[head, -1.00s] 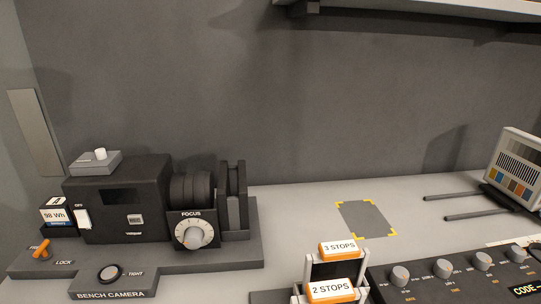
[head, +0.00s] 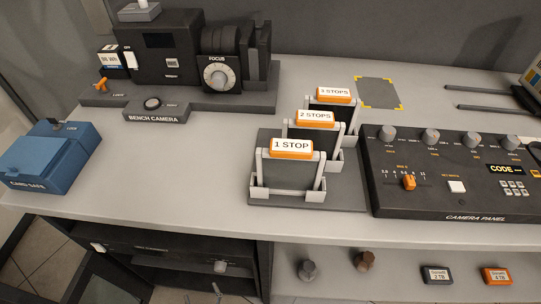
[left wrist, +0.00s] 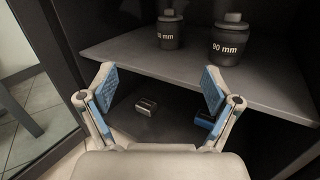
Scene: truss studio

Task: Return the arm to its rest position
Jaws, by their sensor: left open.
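My left gripper (left wrist: 158,84) is open and empty in the left wrist view, with its two blue-padded fingers spread apart. It faces a dark cabinet with a grey shelf (left wrist: 150,55). A black lens marked 90 mm (left wrist: 229,45) and another black lens (left wrist: 170,32) stand on this shelf, beyond the fingertips. Nothing is between the fingers. I cannot clearly make out my left gripper in the head view. My right gripper is in neither view.
In the head view, the bench holds a bench camera (head: 155,60), a blue card safe (head: 50,155), a stops rack (head: 345,192) and a camera panel (head: 440,190). A small grey block (left wrist: 147,106) and a blue-and-black block (left wrist: 204,121) lie below the cabinet shelf.

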